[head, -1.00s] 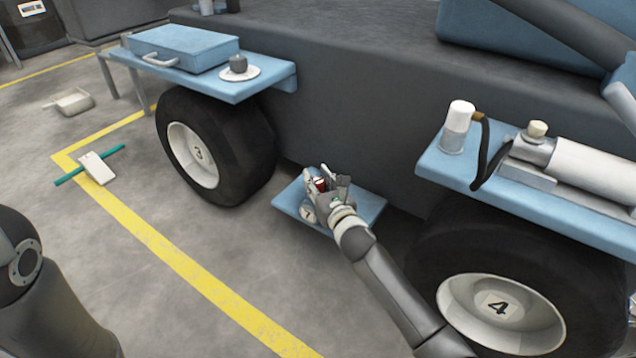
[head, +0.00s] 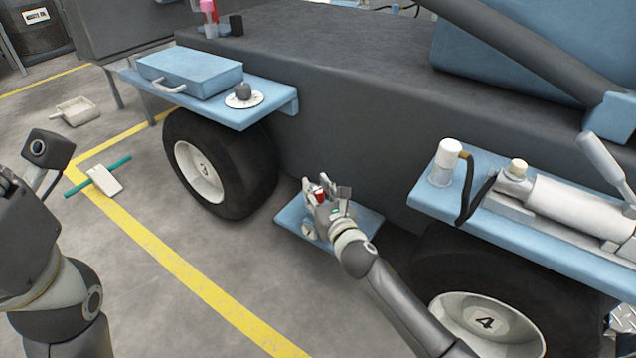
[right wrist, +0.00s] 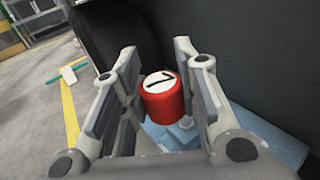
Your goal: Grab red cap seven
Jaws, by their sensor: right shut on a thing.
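The red cap seven (right wrist: 163,97) is a small red cylinder with a white top marked 7. In the right wrist view it sits between the two fingers of my right gripper (right wrist: 160,100), which is shut on it. In the head view the red cap (head: 320,196) shows partly between the fingers of my right gripper (head: 325,193). The gripper is above the low blue step (head: 368,222), and its fingers hide part of the cap. My left arm is at the left edge of the head view; its fingertips cannot be made out.
A blue shelf (head: 430,190) with a white canister (head: 447,163) overhangs at right. Another blue shelf (head: 262,118) is at left. The floor in front is open.

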